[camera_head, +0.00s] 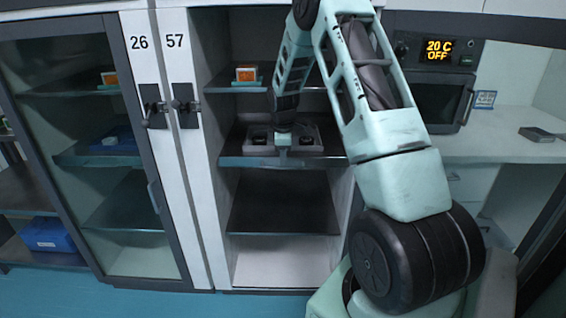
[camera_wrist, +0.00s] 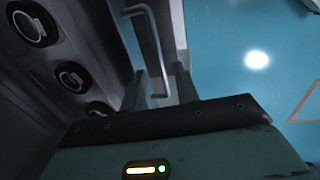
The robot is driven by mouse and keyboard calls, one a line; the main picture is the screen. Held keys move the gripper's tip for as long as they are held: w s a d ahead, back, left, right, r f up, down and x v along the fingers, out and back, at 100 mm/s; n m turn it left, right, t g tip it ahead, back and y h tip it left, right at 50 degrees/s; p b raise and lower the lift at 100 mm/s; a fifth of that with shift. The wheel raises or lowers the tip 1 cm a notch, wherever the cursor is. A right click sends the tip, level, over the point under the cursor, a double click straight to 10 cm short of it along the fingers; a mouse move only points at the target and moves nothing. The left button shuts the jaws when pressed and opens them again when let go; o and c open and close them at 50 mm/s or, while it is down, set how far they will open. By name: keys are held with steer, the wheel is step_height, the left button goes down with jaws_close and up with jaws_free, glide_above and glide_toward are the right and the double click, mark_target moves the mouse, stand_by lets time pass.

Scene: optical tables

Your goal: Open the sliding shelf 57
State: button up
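The sliding shelf (camera_head: 232,161) is a dark shelf at mid height in the open cabinet bay beside the number 57. A grey tray with round black items (camera_head: 258,139) sits on it. In the wrist view the round items (camera_wrist: 72,77) line the left side, and a grey bar handle (camera_wrist: 150,40) stands out ahead of my gripper. My gripper (camera_wrist: 162,85) is open, its two fingers apart, with the handle's bar showing between them. Contact with the bar cannot be told. In the head view my gripper (camera_head: 283,141) is at the shelf's front, its fingers too small to make out.
An upper shelf (camera_head: 225,86) holds an orange-labelled box. A lower shelf (camera_head: 285,205) is empty. Cabinet 26 (camera_head: 125,225), with a glass door, stands at the left. A counter with an oven-like device (camera_head: 432,100) is at the right. The blue floor (camera_head: 170,302) in front is clear.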

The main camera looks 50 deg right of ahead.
steer(key=shift+w+d+f, duration=0.1)
steer(key=shift+f, duration=0.7)
steer(key=shift+w+d+f, duration=0.1)
steer(key=shift+f, duration=0.65)
jaws_close()
